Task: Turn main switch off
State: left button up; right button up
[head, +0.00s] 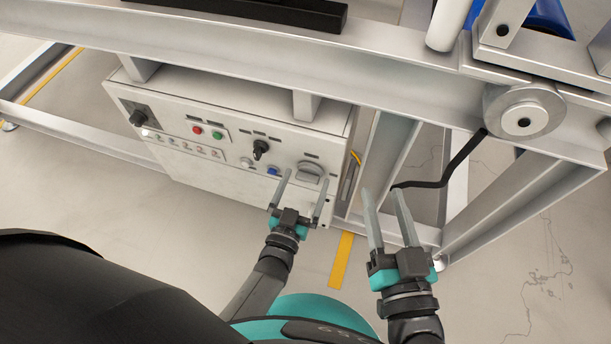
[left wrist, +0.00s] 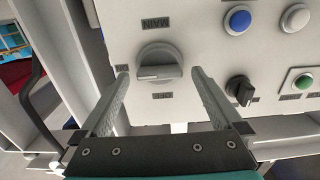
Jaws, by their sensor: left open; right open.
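The main switch (head: 309,170) is a round grey rotary knob at the right end of the white control box's front. In the left wrist view the main switch (left wrist: 159,66) has its bar lying sideways, roughly in line with the ON label (left wrist: 122,68). The OFF label (left wrist: 162,96) is below it and the MAIN label (left wrist: 155,22) above. My left gripper (head: 308,175) is open, with one fingertip on either side of the knob. Whether the fingers touch it I cannot tell. My right gripper (head: 383,190) is open and empty, to the right of the box.
The white control box (head: 215,170) also carries a blue button (head: 273,170), a black selector (head: 261,148), red and green buttons and another black knob. A metal frame beam (head: 230,52) runs above the box. Floor below is clear.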

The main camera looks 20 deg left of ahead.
pick_arm(q)
jog(key=shift+c, duration=0.4)
jog(key=c, duration=1.3)
jog(key=shift+n, duration=0.3)
jog(key=n, duration=0.3)
jog(key=shift+a+n, duration=0.1)
jog(key=shift+n, duration=0.3)
jog(key=n, duration=0.9)
jog(key=shift+a+f, duration=0.15)
jog(key=shift+n, duration=2.3)
